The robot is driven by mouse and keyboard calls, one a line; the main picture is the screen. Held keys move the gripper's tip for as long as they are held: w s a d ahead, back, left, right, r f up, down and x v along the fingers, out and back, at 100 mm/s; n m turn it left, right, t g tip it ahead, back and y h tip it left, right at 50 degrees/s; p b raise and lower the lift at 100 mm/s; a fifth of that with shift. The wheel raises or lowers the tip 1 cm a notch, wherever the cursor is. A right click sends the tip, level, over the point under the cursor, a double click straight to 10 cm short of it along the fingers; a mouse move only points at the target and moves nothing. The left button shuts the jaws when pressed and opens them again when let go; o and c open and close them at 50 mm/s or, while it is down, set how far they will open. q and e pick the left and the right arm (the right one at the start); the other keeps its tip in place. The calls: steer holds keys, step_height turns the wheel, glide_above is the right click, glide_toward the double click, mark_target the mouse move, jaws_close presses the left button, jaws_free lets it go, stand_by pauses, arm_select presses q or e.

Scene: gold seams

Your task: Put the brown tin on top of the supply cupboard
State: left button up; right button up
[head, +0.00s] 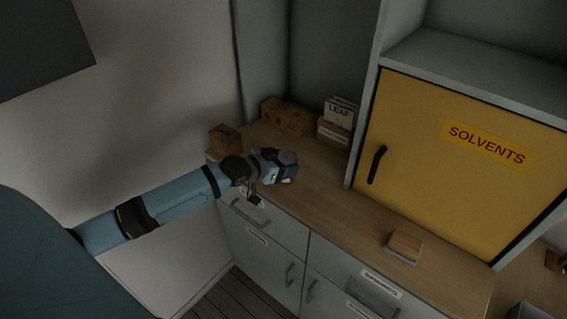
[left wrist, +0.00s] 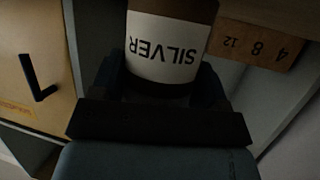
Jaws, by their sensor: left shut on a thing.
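The brown tin (left wrist: 165,85) has a white label reading SILVER and appears upside down in the left wrist view. It sits between the fingers of my left gripper (left wrist: 160,88), which is shut on it. In the head view my left gripper (head: 284,168) is over the left end of the wooden worktop; the tin is mostly hidden behind it there. A cupboard with a yellow door (head: 450,155) marked SOLVENTS stands on the worktop to the right, with a grey top (head: 470,65). No label reading supply is visible. My right gripper is not in view.
The wooden worktop (head: 335,195) has grey drawers (head: 265,235) below. Wooden boxes (head: 287,115) and a LEAF box (head: 340,113) stand at the back; another wooden block (head: 225,140) is at the left end. A small wooden block (head: 404,246) lies before the yellow door.

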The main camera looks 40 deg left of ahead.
arm_select(q)
steer(key=shift+f, duration=0.15)
steer(key=o, duration=1)
steer(key=shift+o, duration=0.2)
steer(key=v, duration=1.2)
steer(key=s+d+f+g, duration=0.1)
steer(key=s+d+f, duration=1.5)
steer(key=d+f, duration=0.4)
steer(key=shift+s+d+g+y, duration=0.2)
steer(key=shift+d+g+y, duration=0.1)
steer(key=shift+d+g, duration=0.1)
